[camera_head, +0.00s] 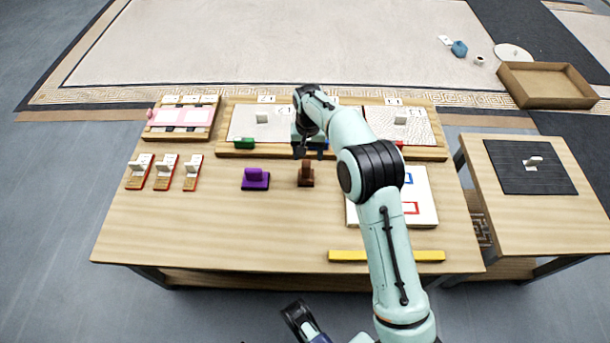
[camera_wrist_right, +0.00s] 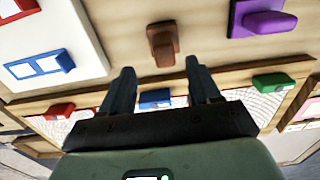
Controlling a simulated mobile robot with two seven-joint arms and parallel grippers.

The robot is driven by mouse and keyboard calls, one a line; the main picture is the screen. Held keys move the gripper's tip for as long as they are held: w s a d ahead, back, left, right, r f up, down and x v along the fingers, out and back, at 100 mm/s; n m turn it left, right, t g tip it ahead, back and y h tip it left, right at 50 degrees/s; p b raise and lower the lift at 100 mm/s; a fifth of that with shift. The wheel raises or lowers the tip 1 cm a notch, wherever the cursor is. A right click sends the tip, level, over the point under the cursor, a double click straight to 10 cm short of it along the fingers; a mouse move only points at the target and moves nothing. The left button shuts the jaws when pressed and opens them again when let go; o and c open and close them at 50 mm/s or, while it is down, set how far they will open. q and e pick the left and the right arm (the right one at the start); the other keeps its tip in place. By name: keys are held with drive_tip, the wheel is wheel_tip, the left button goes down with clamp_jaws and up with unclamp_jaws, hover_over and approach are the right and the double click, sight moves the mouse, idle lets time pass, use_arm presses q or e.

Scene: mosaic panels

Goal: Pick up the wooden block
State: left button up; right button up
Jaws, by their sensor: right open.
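A brown wooden block (camera_head: 305,175) with an upright knob stands on the table, right of a purple block (camera_head: 255,179). It also shows in the right wrist view (camera_wrist_right: 163,46), just beyond the fingertips. My right gripper (camera_head: 310,154) is above the table, close behind the brown block in the head view. Its fingers (camera_wrist_right: 158,72) are apart with nothing held between them. A dark part of what seems my left arm's end (camera_head: 300,318) shows at the bottom of the head view; its fingers cannot be made out.
A wooden panel tray (camera_head: 235,153) with green, blue and red blocks lies behind. A white board (camera_head: 425,185) with coloured outlines is to the right, partly behind my arm. A yellow bar (camera_head: 345,255) lies near the front edge. The front left of the table is clear.

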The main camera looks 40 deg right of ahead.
sight(306, 164)
wheel_tip(306, 164, down, 4)
drive_tip(key=shift+w+f+b, duration=0.1)
drive_tip(key=shift+f+b, duration=0.15)
drive_tip(key=shift+b, duration=0.2)
drive_tip(key=shift+w+a+f+b, duration=0.15)
drive_tip(key=shift+f+b, duration=0.3)
drive_tip(key=shift+f, duration=0.8)
wheel_tip(306, 164, down, 2)
drive_tip(key=shift+w+f, duration=0.1)
use_arm(q)
drive_tip(key=f, duration=0.1)
drive_tip(key=a+f, duration=0.1)
drive_tip(key=w+f, duration=0.1)
drive_tip(key=shift+a+f+y, duration=0.2)
drive_tip(key=shift+a+y, duration=0.1)
use_arm(e)
drive_tip(key=c, duration=1)
